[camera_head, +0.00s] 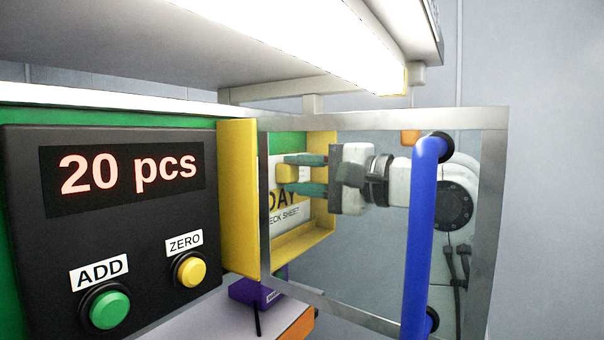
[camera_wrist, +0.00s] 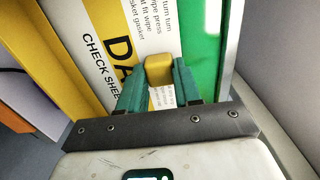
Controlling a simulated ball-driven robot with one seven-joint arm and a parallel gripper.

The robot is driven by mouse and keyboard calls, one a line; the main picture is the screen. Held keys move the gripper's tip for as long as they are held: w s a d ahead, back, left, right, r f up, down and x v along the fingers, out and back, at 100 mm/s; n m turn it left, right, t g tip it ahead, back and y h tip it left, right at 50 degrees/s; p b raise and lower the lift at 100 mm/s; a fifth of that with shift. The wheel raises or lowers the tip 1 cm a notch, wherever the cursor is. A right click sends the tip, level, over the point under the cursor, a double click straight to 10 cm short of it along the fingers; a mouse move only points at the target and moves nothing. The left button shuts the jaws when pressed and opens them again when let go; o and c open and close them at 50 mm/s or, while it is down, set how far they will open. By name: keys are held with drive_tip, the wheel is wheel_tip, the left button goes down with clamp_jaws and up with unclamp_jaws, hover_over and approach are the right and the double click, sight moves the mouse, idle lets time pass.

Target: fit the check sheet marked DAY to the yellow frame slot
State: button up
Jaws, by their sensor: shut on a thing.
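The check sheet marked DAY (camera_head: 284,222) is a white card with black print, with a yellow block on its face. My gripper (camera_head: 303,174) has teal fingers and comes from the right, closed on this yellow block. In the wrist view, the block (camera_wrist: 159,71) is between my fingertips (camera_wrist: 160,88), and the sheet (camera_wrist: 118,38) lies behind them, its word partly hidden. The yellow frame (camera_head: 238,190) surrounds the sheet's area; its wall also shows in the wrist view (camera_wrist: 62,62). I cannot tell whether the sheet is fully seated.
A clear panel with a metal rim (camera_head: 488,220) and blue handle (camera_head: 424,235) stands between the head camera and my arm. A black counter (camera_head: 120,230) reads 20 pcs. A purple box (camera_head: 256,293) sits below the frame. A lit lamp (camera_head: 330,50) hangs above.

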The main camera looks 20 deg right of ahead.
drive_tip(key=shift+f, duration=0.55)
drive_tip(key=o, duration=1.1)
drive_tip(key=shift+o, duration=0.2)
drive_tip(key=b+v, duration=0.2)
drive_tip(key=v, duration=0.8)
drive_tip(key=shift+s+d, duration=0.25)
drive_tip(key=shift+s, duration=0.05)
